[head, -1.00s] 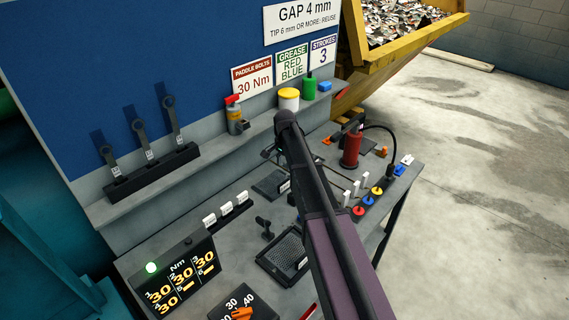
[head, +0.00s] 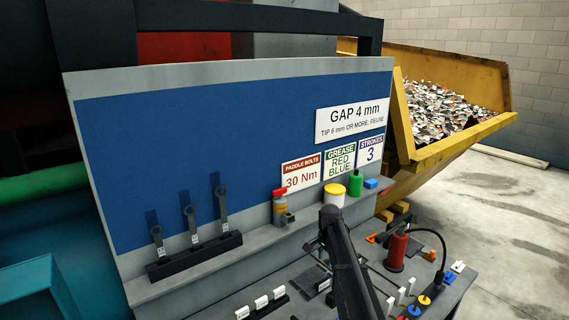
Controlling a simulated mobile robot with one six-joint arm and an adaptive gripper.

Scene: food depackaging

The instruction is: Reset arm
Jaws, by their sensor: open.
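My arm (head: 345,265) rises from the bottom edge, right of centre in the head view, to a dark rounded joint in front of the workbench. The part beyond this joint is hidden behind it or cannot be told from the dark parts on the bench. I cannot make out my gripper's fingers or anything held in them.
The workbench (head: 222,309) holds a red cylinder (head: 397,250) with a black hose and coloured knobs. Its shelf carries a wrench rack (head: 195,257), a spray bottle (head: 280,207), a yellow pot (head: 334,196) and a green bottle (head: 355,184). A yellow skip (head: 450,142) stands behind, right.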

